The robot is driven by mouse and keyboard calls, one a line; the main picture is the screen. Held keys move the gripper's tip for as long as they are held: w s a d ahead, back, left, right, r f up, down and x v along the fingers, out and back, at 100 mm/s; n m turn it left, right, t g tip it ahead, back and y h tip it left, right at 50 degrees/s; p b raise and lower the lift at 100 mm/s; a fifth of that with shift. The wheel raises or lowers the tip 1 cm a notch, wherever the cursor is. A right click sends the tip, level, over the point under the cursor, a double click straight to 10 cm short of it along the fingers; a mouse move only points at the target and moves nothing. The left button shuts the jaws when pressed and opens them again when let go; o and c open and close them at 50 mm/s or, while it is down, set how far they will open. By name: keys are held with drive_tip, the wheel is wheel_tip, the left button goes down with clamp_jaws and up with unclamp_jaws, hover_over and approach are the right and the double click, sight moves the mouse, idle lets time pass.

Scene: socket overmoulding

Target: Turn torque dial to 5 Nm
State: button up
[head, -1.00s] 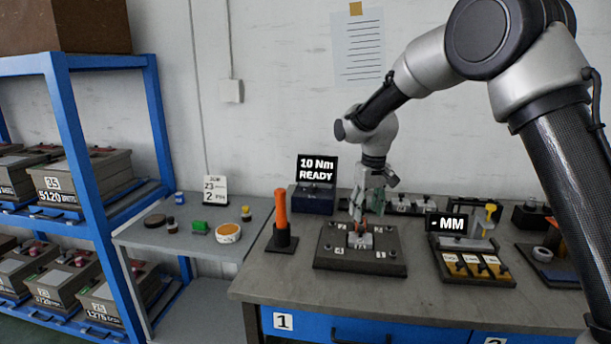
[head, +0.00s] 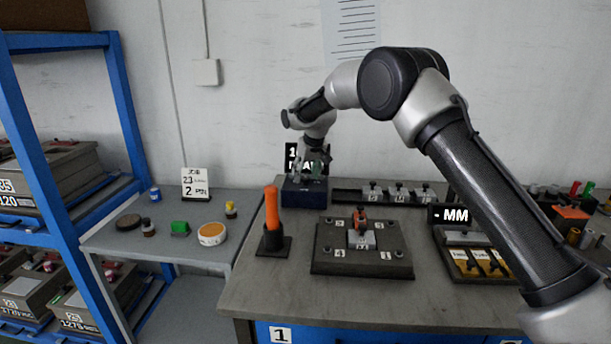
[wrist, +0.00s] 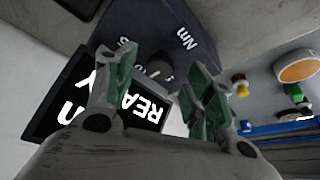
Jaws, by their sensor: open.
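The torque controller is a dark blue box (head: 302,196) at the back of the bench, left of the middle, with a black display (head: 291,158) above it. My gripper mostly covers the display in the head view. In the wrist view the box (wrist: 178,28) has white "Nm" lettering, and its dark round dial (wrist: 159,67) shows between my fingers. The display (wrist: 50,106) there reads "READY" in part. My gripper (head: 316,168) is open and empty just in front of the box; its green-padded fingers (wrist: 160,85) stand either side of the dial. Contact cannot be told. The dial's setting is unreadable.
An orange-handled tool (head: 272,208) stands upright in a black holder in front of the box. A dark fixture plate (head: 330,262) with numbered spots lies to the right. A caliper-like tray with an "MM" display (head: 450,215) sits further right. A grey side table (head: 130,240) is left.

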drive_tip(key=shift+w+a+f, duration=0.1)
drive_tip(key=shift+w+f, duration=0.1)
drive_tip(key=shift+f, duration=0.45)
drive_tip(key=c, duration=1)
drive_tip(key=shift+n, duration=0.4)
drive_tip(key=n, duration=0.2)
drive_tip(key=n+g+y, duration=0.1)
drive_tip(key=n, duration=0.1)
drive_tip(key=shift+w+d+n, duration=0.15)
drive_tip(key=shift+d+n, duration=0.05)
drive_tip(key=shift+n, duration=0.1)
drive_tip(key=n+g, duration=0.1)
drive_tip(key=n, duration=0.2)
drive_tip(key=n+g+y, duration=0.1)
drive_tip(key=n, duration=0.2)
drive_tip(key=shift+w+g, duration=0.2)
drive_tip(key=shift+g, duration=0.2)
drive_tip(key=shift+n, duration=0.4)
